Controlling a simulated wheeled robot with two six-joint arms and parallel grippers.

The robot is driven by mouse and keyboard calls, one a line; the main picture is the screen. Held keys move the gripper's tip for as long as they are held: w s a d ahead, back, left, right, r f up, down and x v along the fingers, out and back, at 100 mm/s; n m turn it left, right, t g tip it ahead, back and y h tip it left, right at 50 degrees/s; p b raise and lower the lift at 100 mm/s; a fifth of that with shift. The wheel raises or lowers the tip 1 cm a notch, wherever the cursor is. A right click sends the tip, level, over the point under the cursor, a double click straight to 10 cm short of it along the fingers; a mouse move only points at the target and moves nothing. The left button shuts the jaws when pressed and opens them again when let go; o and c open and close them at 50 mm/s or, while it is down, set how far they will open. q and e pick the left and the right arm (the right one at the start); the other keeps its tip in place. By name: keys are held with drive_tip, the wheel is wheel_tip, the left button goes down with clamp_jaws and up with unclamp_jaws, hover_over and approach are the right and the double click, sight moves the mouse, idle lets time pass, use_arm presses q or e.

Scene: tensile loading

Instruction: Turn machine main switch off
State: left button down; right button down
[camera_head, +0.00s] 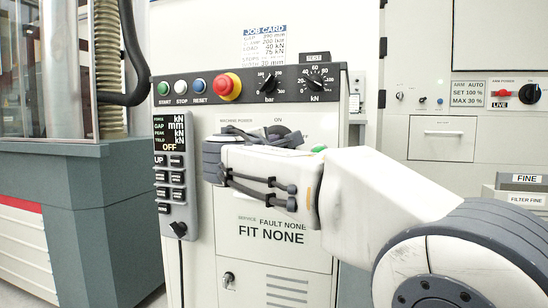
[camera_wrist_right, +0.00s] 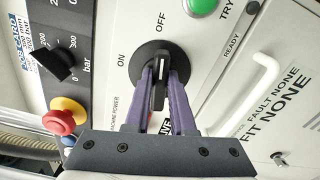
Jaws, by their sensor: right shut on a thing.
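The machine's main switch is a black round rotary knob (camera_wrist_right: 154,55) beside the MACHINE POWER lettering, with ON and OFF printed around it. In the head view only part of the knob (camera_head: 279,132) shows, under the ON label. My right gripper (camera_wrist_right: 161,88) is shut on the switch's raised black handle, one purple finger on each side. The handle's pale line appears to run up the wrist picture, roughly toward the OFF label. In the head view my right wrist hides the fingertips and most of the switch. My left gripper is not in view.
A red emergency button (camera_head: 227,86) on a yellow collar and two black dials sit above the switch. The pendant display (camera_head: 173,133) shows OFF. A white door handle (camera_wrist_right: 248,95) and a green button (camera_wrist_right: 201,5) lie near the gripper.

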drive_tip(key=shift+f+m+b, duration=0.2)
drive_tip(key=shift+m+b, duration=0.55)
drive_tip(key=shift+m, duration=0.35)
drive_tip(key=c, duration=0.8)
unclamp_jaws()
drive_tip(key=shift+o, duration=0.2)
drive_tip(key=shift+s+r, duration=0.1)
drive_tip(key=p+v, duration=0.2)
drive_tip(key=v, duration=0.8)
